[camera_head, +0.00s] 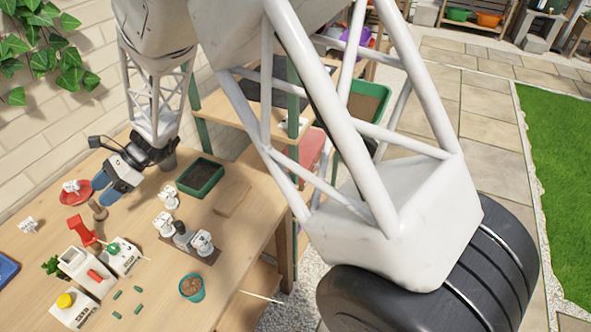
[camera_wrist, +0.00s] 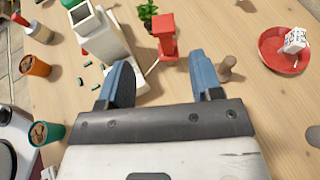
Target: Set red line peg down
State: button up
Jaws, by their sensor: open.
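A red upright piece with a wider cap (camera_head: 82,232) stands on the wooden table at the left; I cannot be sure that it is the red line peg. It also shows in the wrist view (camera_wrist: 166,38), beyond and between my fingertips. My gripper (camera_head: 113,188) is low over the table's back left part. In the wrist view my gripper (camera_wrist: 162,76) has its blue fingers wide apart, with bare table between them and nothing held. A brown knobbed wooden piece (camera_wrist: 228,68) stands close beside the right finger; I cannot tell whether they touch.
A red saucer (camera_wrist: 268,48) holds a white patterned cube. White boxes (camera_head: 72,308), several small green pieces (camera_head: 138,290) and a teal pot (camera_head: 191,290) stand at the front. A green tray of soil (camera_head: 201,178) sits right of my gripper. Bare table lies between them.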

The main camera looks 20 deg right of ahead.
jog(key=s+d+r+n+t+h, duration=0.2)
jog(key=s+d+r+n+h, duration=0.2)
jog(key=s+d, duration=0.5)
jog(key=s+d+r+n+t+h, duration=0.3)
jog(key=s+d+r, duration=0.4)
jog(key=d, duration=1.3)
jog(key=s+d+r+n+t+h, duration=0.2)
jog(key=s+d+r+n+h, duration=0.3)
jog(key=s+d, duration=0.7)
jog(key=d+n, duration=0.1)
jog(key=d, duration=0.2)
jog(key=shift+d+r+t+h, duration=0.25)
jog(key=shift+t+h, duration=0.05)
jog(key=shift+t, duration=0.1)
